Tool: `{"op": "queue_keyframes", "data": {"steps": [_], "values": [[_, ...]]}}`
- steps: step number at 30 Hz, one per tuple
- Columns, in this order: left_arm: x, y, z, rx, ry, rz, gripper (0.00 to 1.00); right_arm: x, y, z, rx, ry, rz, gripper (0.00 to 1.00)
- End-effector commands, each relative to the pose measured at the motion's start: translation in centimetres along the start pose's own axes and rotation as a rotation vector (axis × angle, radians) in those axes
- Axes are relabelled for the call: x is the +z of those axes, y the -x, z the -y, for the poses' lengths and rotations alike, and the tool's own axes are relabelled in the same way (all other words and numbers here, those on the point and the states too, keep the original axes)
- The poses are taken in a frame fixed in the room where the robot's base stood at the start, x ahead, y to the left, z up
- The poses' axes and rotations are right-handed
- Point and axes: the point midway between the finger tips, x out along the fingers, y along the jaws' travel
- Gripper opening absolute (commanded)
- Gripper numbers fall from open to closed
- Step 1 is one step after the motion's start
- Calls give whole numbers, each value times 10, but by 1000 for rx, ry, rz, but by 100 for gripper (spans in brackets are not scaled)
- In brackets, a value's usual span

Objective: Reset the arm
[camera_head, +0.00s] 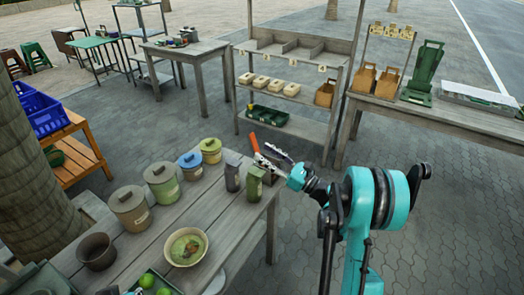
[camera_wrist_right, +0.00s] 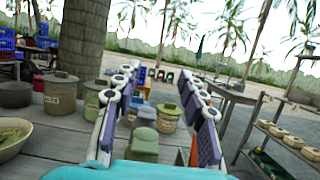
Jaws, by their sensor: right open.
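My right gripper (camera_head: 264,153) is open and empty, raised near the right end of the wooden table in the head view. In the right wrist view its two fingers (camera_wrist_right: 160,85) stand apart with nothing between them. The brown clay mortar (camera_head: 97,252) stands at the table's left front, well away from the gripper. A bowl of green food (camera_head: 186,247) stands to its right. An orange-handled item (camera_head: 254,142) shows beside the gripper, its lower part unclear.
Several lidded pots (camera_head: 161,184) line the table's back edge. A dark green canister (camera_head: 254,184) stands close to the right gripper. A green tray with limes (camera_head: 147,281) is at the front. A shelf rack (camera_head: 290,90) stands behind; paved floor lies open at the right.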

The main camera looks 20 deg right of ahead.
Motion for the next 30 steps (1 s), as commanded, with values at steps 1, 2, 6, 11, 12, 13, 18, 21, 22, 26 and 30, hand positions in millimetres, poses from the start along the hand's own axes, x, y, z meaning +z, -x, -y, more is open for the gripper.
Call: {"op": "queue_keyframes", "data": {"steps": [1, 2, 6, 11, 12, 13, 18, 21, 22, 26, 30], "values": [[0, 0, 0, 0, 0, 0, 15, 0, 0, 0, 0, 0, 0, 41], [0, 0, 0, 0, 0, 0, 15, 0, 0, 0, 0, 0, 0, 41], [0, 0, 0, 0, 0, 0, 15, 0, -3, -4, 6, 18, -16, 41], [0, 0, 0, 0, 0, 0, 15, -4, -24, -38, 62, 188, -162, 41], [0, 0, 0, 0, 0, 0, 15, -6, -29, -52, 89, 263, -219, 41], [0, 0, 0, 0, 0, 0, 15, -8, -32, -64, 114, 325, -265, 41], [0, 0, 0, 0, 0, 0, 15, -20, -28, -131, 309, 715, -513, 41], [0, 0, 0, 0, 0, 0, 15, -26, -10, -165, 454, 953, -634, 41], [0, 0, 0, 0, 0, 0, 15, -27, -3, -175, 503, 1024, -666, 41], [0, 0, 0, 0, 0, 0, 15, -32, 36, -210, 734, 1338, -785, 41], [0, 0, 0, 0, 0, 0, 15, -32, 88, -236, 1022, 1675, -871, 41]]}}
